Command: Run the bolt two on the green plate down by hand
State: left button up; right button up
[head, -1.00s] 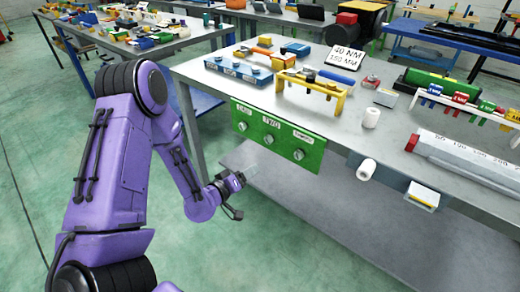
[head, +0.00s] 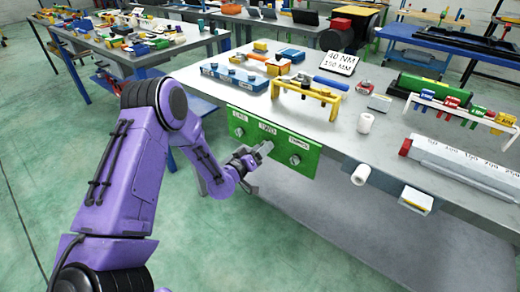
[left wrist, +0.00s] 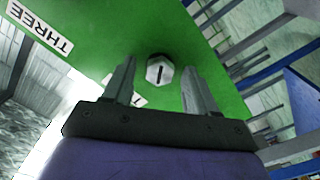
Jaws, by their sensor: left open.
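The green plate (head: 306,165) hangs on the front edge of the bench, with labels ONE, TWO and THREE above its bolts. In the head view bolt two is hidden behind my left gripper (head: 260,165), which is in front of the plate's middle. In the left wrist view a hex bolt head with a dark slot, apparently bolt two (left wrist: 160,70), shows between the open fingertips of my left gripper (left wrist: 160,78). No finger clearly touches it. Bolt one (head: 239,132) and bolt three (head: 295,160) are visible on either side. My right gripper is out of view.
The floor left of the bench is clear.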

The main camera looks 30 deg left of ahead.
pick_arm(q)
jog(key=c, duration=1.1)
jog(key=shift+o, duration=0.2)
jog(key=shift+m+b, duration=0.3)
jog(key=shift+m, duration=0.5)
jog(key=o, duration=1.1)
jog(key=shift+c, duration=0.2)
jog(key=s+b, duration=0.1)
jog(key=s, duration=0.9)
jog(key=shift+s+a, duration=0.25)
jog(key=shift+a, duration=0.15)
